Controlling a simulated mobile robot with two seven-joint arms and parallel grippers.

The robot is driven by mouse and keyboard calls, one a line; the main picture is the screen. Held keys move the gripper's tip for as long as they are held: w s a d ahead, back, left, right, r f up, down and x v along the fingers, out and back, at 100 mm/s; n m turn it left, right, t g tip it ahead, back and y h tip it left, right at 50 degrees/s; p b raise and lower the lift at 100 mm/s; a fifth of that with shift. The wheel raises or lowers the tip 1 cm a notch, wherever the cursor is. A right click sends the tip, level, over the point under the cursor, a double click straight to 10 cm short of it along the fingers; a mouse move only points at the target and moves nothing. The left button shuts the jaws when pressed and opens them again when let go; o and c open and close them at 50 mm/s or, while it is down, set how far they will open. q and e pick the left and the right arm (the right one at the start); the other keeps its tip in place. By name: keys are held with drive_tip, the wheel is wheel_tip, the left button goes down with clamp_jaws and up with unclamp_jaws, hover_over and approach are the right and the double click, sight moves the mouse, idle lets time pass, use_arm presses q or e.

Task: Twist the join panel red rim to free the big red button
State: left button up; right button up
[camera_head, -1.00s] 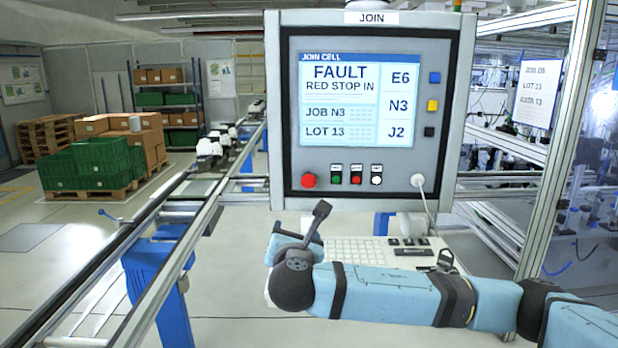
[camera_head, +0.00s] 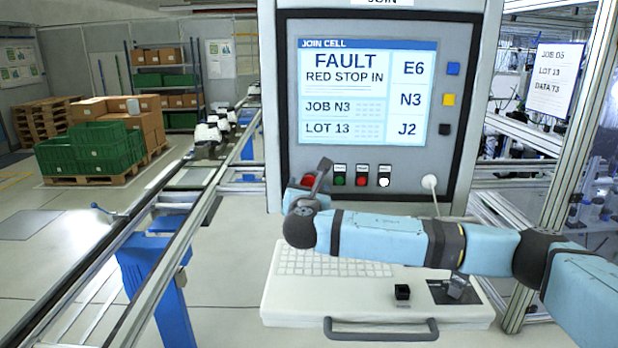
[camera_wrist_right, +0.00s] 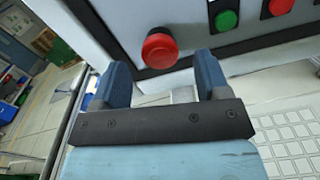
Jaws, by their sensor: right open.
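The join panel (camera_head: 462,100) stands in front of me, its screen (camera_head: 367,95) showing FAULT, RED STOP IN. The big red button (camera_head: 308,180) is at the panel's lower left, partly covered by my right gripper (camera_head: 306,188). In the right wrist view the red button and its round rim (camera_wrist_right: 159,48) show whole, just beyond and between the fingertips. My right gripper (camera_wrist_right: 162,63) is open and empty, one finger to each side of the button's line. I see no clear contact with the rim. My left gripper is out of view.
Small green (camera_head: 340,180), red (camera_head: 361,181) and white (camera_head: 384,182) buttons sit right of the big button. A white cable plug (camera_head: 429,182) is farther right. Below is a keyboard shelf (camera_head: 290,308) with a handle. A rail conveyor (camera_head: 120,235) runs along the left.

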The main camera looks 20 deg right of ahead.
sight(309, 184)
drive_tip(key=x, duration=0.2)
drive_tip(key=shift+w+d+r+p, duration=0.1)
drive_tip(key=shift+w+r+p, duration=0.05)
drive_tip(key=shift+w+p, duration=0.15)
drive_tip(key=shift+w+d, duration=0.2)
drive_tip(key=shift+w, duration=0.4)
drive_tip(key=c, duration=0.9)
drive_tip(key=shift+c, duration=0.2)
drive_tip(key=shift+f, duration=0.2)
